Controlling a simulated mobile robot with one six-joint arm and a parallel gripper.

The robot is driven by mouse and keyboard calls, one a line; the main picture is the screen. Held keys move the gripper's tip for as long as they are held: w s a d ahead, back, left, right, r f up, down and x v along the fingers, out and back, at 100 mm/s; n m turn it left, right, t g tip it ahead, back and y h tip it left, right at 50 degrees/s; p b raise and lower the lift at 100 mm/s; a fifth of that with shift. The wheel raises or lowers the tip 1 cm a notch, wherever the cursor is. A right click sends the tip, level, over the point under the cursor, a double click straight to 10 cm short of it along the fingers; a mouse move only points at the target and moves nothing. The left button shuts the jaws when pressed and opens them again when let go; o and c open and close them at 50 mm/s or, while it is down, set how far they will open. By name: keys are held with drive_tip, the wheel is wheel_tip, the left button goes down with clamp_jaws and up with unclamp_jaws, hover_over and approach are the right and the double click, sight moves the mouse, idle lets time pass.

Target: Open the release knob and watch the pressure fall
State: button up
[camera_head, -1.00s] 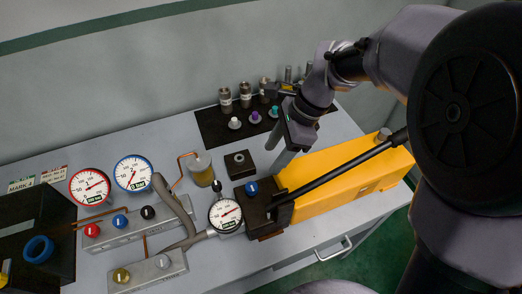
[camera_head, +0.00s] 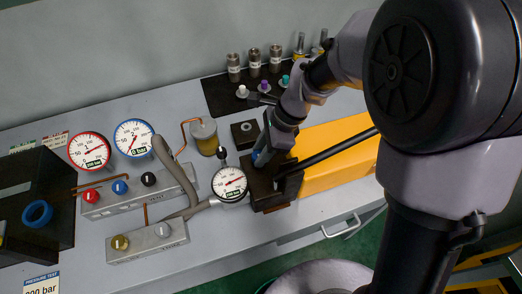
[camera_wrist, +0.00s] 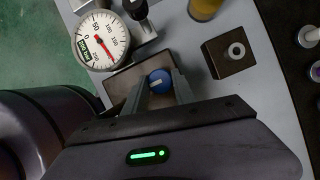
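The release knob (camera_wrist: 158,80) is blue with a white pointer line, on the dark block (camera_head: 268,198) at the front of the yellow pump (camera_head: 335,155). My gripper (camera_head: 259,160) is down at this block, partly hiding the knob in the head view. In the wrist view my two fingers (camera_wrist: 161,86) stand apart, one on each side of the knob; I cannot tell whether they touch it. The pump's white dial gauge (camera_head: 229,183) has a red needle and a label that seems to read 200 bar. The gauge also shows in the wrist view (camera_wrist: 101,41).
The black pump lever (camera_head: 335,150) runs close beside my gripper. A red-rimmed gauge (camera_head: 89,151) and a blue-rimmed gauge (camera_head: 134,138) stand over a manifold with several knobs. An amber cup (camera_head: 204,136) and a small black block (camera_head: 244,134) are behind the pump gauge.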

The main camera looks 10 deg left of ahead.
clamp_jaws()
drive_tip(key=shift+r+n+p, duration=0.1)
drive_tip(key=shift+n+p, duration=0.2)
drive_tip(key=shift+p, duration=0.1)
drive_tip(key=shift+r+n+g+p, duration=0.1)
drive_tip(key=shift+n+g+p, duration=0.4)
drive_tip(key=shift+n+p, duration=0.5)
drive_tip(key=n+g+h+p, duration=0.1)
drive_tip(key=n+p, duration=0.2)
drive_tip(key=shift+w+a+n, duration=0.1)
drive_tip(key=shift+w+n, duration=0.05)
drive_tip(key=shift+n, duration=0.25)
drive_tip(key=n+g+h+p, duration=0.1)
drive_tip(key=n+h+p, duration=0.1)
drive_tip(key=n+p, duration=0.1)
drive_tip(key=shift+a+n, duration=0.15)
drive_tip(key=shift+n, duration=0.55)
drive_tip(key=n+h+p, duration=0.1)
drive_tip(key=n, duration=0.1)
drive_tip(key=n+h+p, duration=0.1)
drive_tip(key=n+p, duration=0.1)
drive_tip(key=n, duration=0.1)
drive_tip(key=shift+w+a, duration=0.1)
drive_tip(key=shift+a, duration=0.05)
drive_tip(key=shift+n+p, duration=0.3)
